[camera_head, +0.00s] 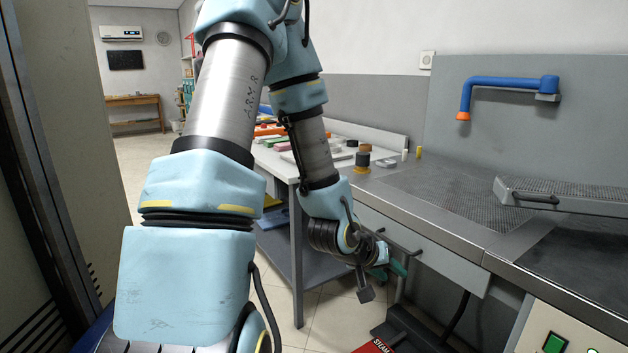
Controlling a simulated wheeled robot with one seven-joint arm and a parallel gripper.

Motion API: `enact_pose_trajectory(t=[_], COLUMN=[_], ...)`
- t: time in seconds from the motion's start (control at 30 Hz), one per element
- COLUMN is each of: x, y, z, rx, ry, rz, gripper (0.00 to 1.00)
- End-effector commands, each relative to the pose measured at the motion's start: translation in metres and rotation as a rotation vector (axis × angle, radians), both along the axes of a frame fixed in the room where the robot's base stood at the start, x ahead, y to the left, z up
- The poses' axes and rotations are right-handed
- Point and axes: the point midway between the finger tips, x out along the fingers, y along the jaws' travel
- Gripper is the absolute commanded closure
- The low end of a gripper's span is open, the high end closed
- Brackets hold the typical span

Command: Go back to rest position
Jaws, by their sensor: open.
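My gripper (382,278) hangs at the end of my folded arm, in the middle right of the head view. It is below the level of the worktop and in front of the grey drawer front of the pressing table. Its jaws are small and dark from here, and they are open. I see nothing held between them. My blue and grey arm links fill the left and centre of the view and hide part of the room behind.
A pressing table (418,190) with a perforated top stands right of my gripper. A white table (279,162) with colourful items stands behind my arm. A blue swing arm (508,82) is on the wall panel. Tiled floor (148,152) is clear at the back left.

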Motion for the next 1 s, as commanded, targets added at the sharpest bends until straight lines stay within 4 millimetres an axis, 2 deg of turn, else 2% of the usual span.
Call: enact_pose_trajectory(t=[0.03,0.1,0.2,0.3,0.4,0.5,0.6,1.0], x=[0.008,0.012,0.007,-0.007,-0.027,-0.044,-0.054,-0.057], y=[0.029,0.071,0.128,0.174,0.205,0.221,0.229,0.231], z=[0.005,0.010,0.026,0.047,0.066,0.079,0.086,0.087], rx=[0.105,0.244,0.404,0.506,0.556,0.573,0.576,0.577], ry=[-0.005,0.023,0.088,0.172,0.256,0.320,0.357,0.371], rz=[0.016,0.041,0.084,0.128,0.158,0.174,0.179,0.179], gripper=[0.57,0.57,0.57,0.57,0.57,0.57,0.57,0.57])
